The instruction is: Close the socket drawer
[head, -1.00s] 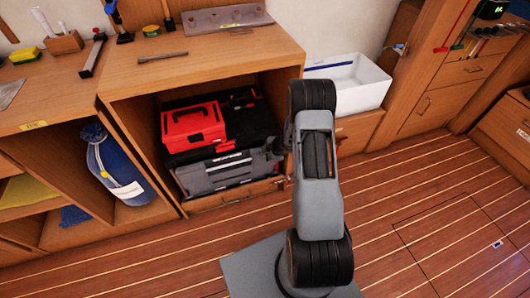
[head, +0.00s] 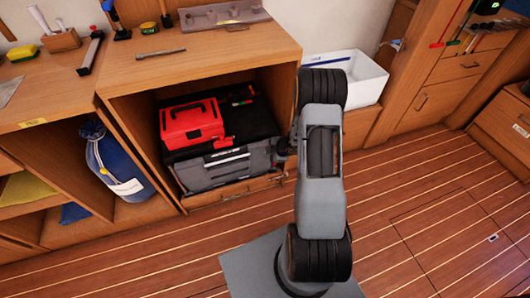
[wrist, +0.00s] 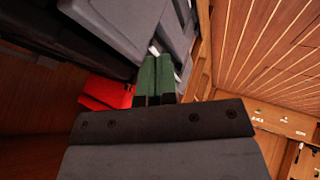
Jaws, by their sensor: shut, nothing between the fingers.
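The grey-fronted socket drawer (head: 222,170) is in the dark tool chest in the cabinet's open lower bay. In the head view its front sits close below the chest's dark top, and little of its inside shows. Whether it is fully flush I cannot tell. My gripper (head: 280,150) is at the drawer's right end, partly hidden by my own arm. In the wrist view my gripper's green fingers (wrist: 155,78) are together and empty, close beside grey casing (wrist: 180,40). Whether they touch it I cannot tell.
A red toolbox (head: 193,124) sits on top of the chest. The wooden cabinet (head: 125,135) walls close in the bay. A wooden drawer front (head: 235,193) lies below the chest. A white bin (head: 365,80) stands to the right. The plank floor (head: 420,200) is clear.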

